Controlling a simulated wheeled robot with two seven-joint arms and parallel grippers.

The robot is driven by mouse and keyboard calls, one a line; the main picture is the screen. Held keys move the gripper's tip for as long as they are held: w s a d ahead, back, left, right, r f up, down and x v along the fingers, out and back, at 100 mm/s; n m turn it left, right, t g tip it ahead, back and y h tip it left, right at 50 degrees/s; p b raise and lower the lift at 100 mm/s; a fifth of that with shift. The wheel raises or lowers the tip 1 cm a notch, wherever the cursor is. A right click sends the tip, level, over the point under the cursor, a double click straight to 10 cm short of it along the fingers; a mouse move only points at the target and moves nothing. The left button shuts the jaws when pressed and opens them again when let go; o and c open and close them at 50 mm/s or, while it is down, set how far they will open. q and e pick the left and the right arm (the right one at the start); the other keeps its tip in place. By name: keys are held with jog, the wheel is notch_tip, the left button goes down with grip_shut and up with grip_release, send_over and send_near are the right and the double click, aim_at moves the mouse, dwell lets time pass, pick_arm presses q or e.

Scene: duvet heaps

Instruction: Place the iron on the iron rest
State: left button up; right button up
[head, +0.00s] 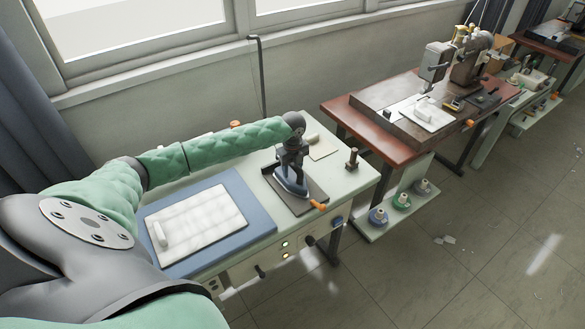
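The iron (291,184), with a pale blue-grey body, is at the dark flat iron rest (314,190) on the right part of the pale worktable. It lies over the rest; I cannot tell whether its sole touches it. My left gripper (291,167) points down from above, right at the iron's handle. Its fingers hide most of the handle, and their opening is too small and dark to make out. My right gripper is not in view.
A blue pad (256,215) with a folded white cloth (200,226) on it fills the table's left part. An orange knob (318,205) shows at the front edge.

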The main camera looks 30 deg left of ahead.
pick_arm(q)
jog(key=shift+r, duration=0.1)
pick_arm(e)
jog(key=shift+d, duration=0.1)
pick_arm(q)
jog(key=shift+r, duration=0.2)
notch_tip(320, 180, up, 5)
jog(key=shift+r+b, duration=0.2)
jog(key=shift+b, duration=1)
notch_tip(320, 180, up, 5)
jog(key=shift+r+b, duration=0.1)
jog(key=shift+b, duration=0.6)
jog(key=shift+r, duration=0.55)
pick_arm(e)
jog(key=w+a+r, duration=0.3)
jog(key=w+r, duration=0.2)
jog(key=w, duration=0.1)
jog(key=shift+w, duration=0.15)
